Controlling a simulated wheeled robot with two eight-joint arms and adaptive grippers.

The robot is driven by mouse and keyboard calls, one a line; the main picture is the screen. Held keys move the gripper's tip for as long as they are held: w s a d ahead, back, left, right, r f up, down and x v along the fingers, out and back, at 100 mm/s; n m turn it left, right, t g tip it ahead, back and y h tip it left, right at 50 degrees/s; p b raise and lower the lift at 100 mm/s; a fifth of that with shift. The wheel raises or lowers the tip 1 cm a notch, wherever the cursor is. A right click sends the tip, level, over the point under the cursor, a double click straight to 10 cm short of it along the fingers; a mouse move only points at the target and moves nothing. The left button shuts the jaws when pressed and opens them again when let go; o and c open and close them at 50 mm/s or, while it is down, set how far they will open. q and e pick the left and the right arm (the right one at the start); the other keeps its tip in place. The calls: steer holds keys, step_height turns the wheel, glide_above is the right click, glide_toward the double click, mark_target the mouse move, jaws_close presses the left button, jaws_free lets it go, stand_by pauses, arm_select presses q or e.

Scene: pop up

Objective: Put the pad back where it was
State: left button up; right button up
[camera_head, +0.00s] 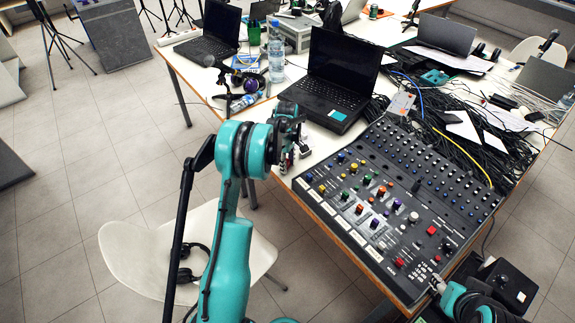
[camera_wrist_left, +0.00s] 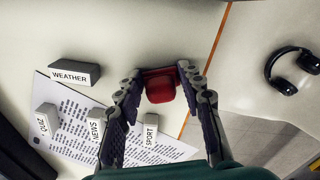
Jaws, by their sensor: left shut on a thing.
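My left gripper (camera_wrist_left: 157,90) is shut on a small red pad (camera_wrist_left: 160,88), which shows between its two fingertips in the left wrist view. In the head view this gripper (camera_head: 289,158) is at the table's left edge, left of the mixing console; the pad cannot be made out there. The mixing console (camera_head: 345,205) has rows of coloured knobs and pale strips along its front left side. My right gripper (camera_head: 437,284) is low by the console's front right corner, too small to tell whether open or shut.
In the wrist view, blocks marked WEATHER (camera_wrist_left: 75,73), QUIZ (camera_wrist_left: 43,121), NEWS (camera_wrist_left: 95,127) and SPORT (camera_wrist_left: 150,131) are near or on a printed sheet (camera_wrist_left: 70,130). Headphones (camera_wrist_left: 290,68) lie on the chair. A laptop (camera_head: 330,80), bottle (camera_head: 276,58) and cables crowd the table.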

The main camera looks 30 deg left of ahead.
arm_select(q)
steer(key=o, duration=1.1)
steer(key=shift+f, duration=0.1)
